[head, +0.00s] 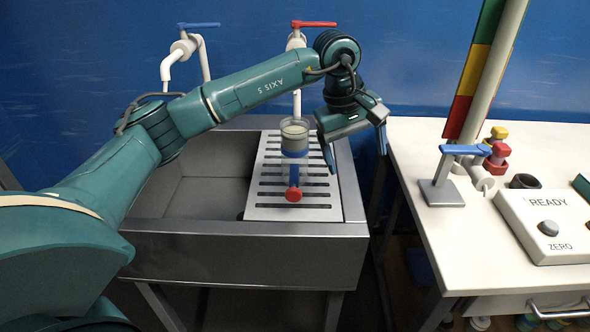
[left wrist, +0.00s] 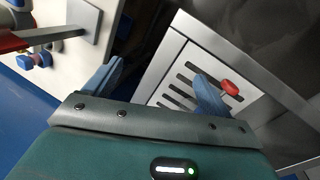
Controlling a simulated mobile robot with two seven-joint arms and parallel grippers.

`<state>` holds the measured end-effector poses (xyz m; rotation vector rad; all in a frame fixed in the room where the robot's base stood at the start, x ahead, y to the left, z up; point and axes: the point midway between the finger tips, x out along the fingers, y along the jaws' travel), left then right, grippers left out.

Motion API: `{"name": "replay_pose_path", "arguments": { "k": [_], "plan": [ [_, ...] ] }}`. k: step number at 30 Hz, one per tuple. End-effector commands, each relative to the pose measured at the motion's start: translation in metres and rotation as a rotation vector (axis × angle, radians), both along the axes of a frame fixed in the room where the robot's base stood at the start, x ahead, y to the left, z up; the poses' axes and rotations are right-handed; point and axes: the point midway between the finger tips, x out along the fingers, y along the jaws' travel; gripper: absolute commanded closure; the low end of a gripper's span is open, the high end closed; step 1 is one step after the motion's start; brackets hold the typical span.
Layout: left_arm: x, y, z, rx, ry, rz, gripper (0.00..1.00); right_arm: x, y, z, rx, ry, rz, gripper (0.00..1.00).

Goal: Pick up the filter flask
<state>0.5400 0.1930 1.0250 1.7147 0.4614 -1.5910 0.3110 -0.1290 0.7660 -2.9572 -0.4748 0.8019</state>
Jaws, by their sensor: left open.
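The filter flask (head: 294,170) appears to be the clear vessel with a grey upper part, a blue band and a red-tipped side piece. It stands on the slotted drainboard (head: 258,200) of the sink. My left gripper (head: 357,162) is open and empty, to the right of the flask and apart from it, over the drainboard's right edge. In the left wrist view, my open left gripper (left wrist: 158,68) has its right finger close to a red tip (left wrist: 230,88) in the picture; the rest of the flask is mostly hidden there. My right gripper is not in view.
The sink basin (head: 205,190) is open to the left. A white tap with a blue handle (head: 198,25) and one with a red handle (head: 313,24) stand behind. A white table (head: 425,150) at right holds a valve stand (head: 441,193) and a READY/ZERO box (head: 545,225).

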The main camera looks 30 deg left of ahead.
Motion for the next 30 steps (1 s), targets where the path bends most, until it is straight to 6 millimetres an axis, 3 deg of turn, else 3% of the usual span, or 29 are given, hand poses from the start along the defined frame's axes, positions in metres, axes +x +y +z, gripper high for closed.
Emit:
{"name": "replay_pose_path", "arguments": {
  "k": [1,3,6,9,13,21,30],
  "plan": [
    [0.009,0.034,0.015,0.126,-0.050,0.007,0.17,0.000,0.001,-0.006,0.001,-0.003,0.004,0.64],
    [0.014,0.073,0.037,0.275,-0.083,0.020,0.17,0.001,0.002,-0.007,0.003,-0.007,0.007,0.64],
    [0.014,0.111,0.062,0.418,-0.100,0.042,0.17,0.001,0.003,-0.006,0.007,-0.012,0.010,0.64],
    [0.012,0.130,0.075,0.488,-0.102,0.058,0.17,0.001,0.004,-0.004,0.011,-0.017,0.013,0.64],
    [0.014,0.139,0.065,0.508,-0.097,0.062,0.17,0.000,0.004,-0.003,0.012,-0.016,0.015,0.64],
    [0.028,0.151,0.019,0.503,-0.098,0.059,0.17,-0.001,0.004,-0.004,0.010,-0.014,0.016,0.64],
    [0.034,0.157,-0.005,0.502,-0.099,0.059,0.17,-0.001,0.004,-0.004,0.006,-0.011,0.016,0.64]
  ]
}}
